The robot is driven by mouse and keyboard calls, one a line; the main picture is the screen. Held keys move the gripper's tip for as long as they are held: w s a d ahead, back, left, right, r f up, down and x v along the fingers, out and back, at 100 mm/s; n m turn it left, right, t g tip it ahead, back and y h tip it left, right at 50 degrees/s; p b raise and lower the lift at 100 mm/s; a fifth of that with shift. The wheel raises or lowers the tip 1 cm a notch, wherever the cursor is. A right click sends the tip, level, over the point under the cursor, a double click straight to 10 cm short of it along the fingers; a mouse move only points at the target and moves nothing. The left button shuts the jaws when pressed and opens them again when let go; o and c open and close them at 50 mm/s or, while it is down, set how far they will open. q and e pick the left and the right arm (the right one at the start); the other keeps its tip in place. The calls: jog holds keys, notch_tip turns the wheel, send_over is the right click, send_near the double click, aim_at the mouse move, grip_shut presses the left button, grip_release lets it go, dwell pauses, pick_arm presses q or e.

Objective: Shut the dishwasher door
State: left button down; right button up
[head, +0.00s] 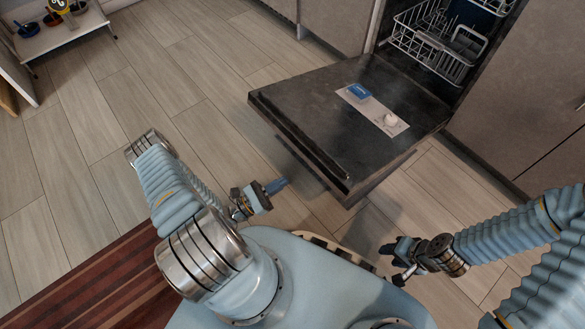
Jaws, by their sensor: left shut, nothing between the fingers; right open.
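The dishwasher door (310,110) is dark and folded down, lying open and roughly level above the floor. Its free edge faces me and its hinge side meets the dishwasher at the upper right. My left gripper (276,186) is shut and empty, just short of the door's near edge, and appears lower than it.
A low white shelf (60,35) with several items stands at the upper left. The wooden floor left of the door is clear.

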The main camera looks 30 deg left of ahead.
pick_arm(q)
jog(key=a+f+n+t+y+b, duration=0.1)
jog(key=a+f+n+t+y, duration=0.1)
jog(key=a+f+y, duration=0.15)
jog(key=r+x, duration=0.1)
jog(key=x, duration=0.9)
jog(key=shift+r, duration=0.2)
pick_arm(e)
jog(key=shift+w+a+f, duration=0.1)
jog(key=shift+w+f, duration=0.05)
jog(key=shift+f, duration=0.5)
jog(key=shift+w+f, duration=0.1)
jog(key=shift+f, duration=0.5)
pick_arm(q)
jog(key=shift+a, duration=0.15)
